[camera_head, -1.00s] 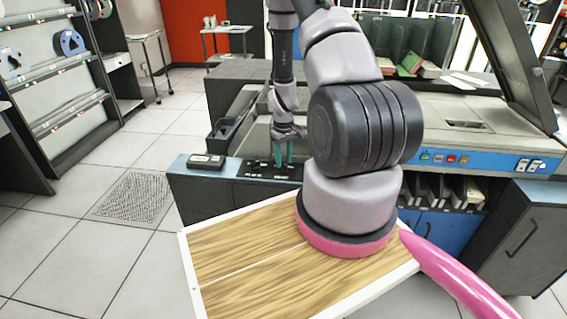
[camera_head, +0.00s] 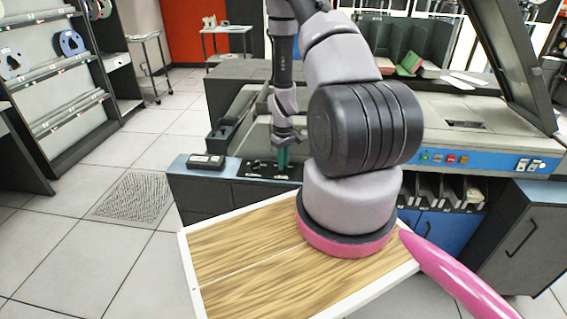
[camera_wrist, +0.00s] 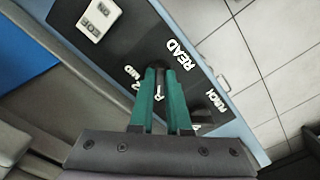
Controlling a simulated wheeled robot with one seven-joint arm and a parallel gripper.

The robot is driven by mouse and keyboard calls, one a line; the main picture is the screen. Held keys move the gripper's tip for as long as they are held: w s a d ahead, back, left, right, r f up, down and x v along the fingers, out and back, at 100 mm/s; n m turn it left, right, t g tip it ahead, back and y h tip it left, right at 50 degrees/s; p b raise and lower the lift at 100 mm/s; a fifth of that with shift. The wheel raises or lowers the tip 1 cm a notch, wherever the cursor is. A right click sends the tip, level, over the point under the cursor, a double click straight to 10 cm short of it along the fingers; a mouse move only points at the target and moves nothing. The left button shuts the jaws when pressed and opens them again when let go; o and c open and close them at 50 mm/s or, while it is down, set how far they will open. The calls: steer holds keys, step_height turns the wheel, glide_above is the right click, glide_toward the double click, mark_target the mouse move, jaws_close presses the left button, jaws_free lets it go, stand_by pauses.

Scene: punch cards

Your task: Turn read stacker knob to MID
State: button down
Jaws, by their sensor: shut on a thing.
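My gripper (camera_wrist: 160,98) points down at the dark control panel (camera_wrist: 105,48) and its two green fingers are shut on the read stacker knob (camera_wrist: 159,68). Only a dark bit of the knob shows at the fingertips; the fingers hide the rest, so I cannot tell its pointer's setting. White lettering READ (camera_wrist: 180,53) and MID (camera_wrist: 132,72) lies around it.
In the head view a dark box (camera_head: 206,161) stands left of the panel. A raised dark lid (camera_head: 515,60) stands at the right. Floor is clear at left.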

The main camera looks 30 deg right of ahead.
steer(key=m, duration=0.4)
steer(key=shift+a, duration=0.1)
steer(key=m, duration=0.4)
steer(key=shift+a+m, duration=0.1)
steer(key=shift+m, duration=0.3)
steer(key=m, duration=0.4)
steer(key=shift+w, duration=0.15)
steer(key=shift+w+a+m, duration=0.1)
steer(key=shift+m, duration=2.1)
steer(key=c, duration=0.9)
jaws_free()
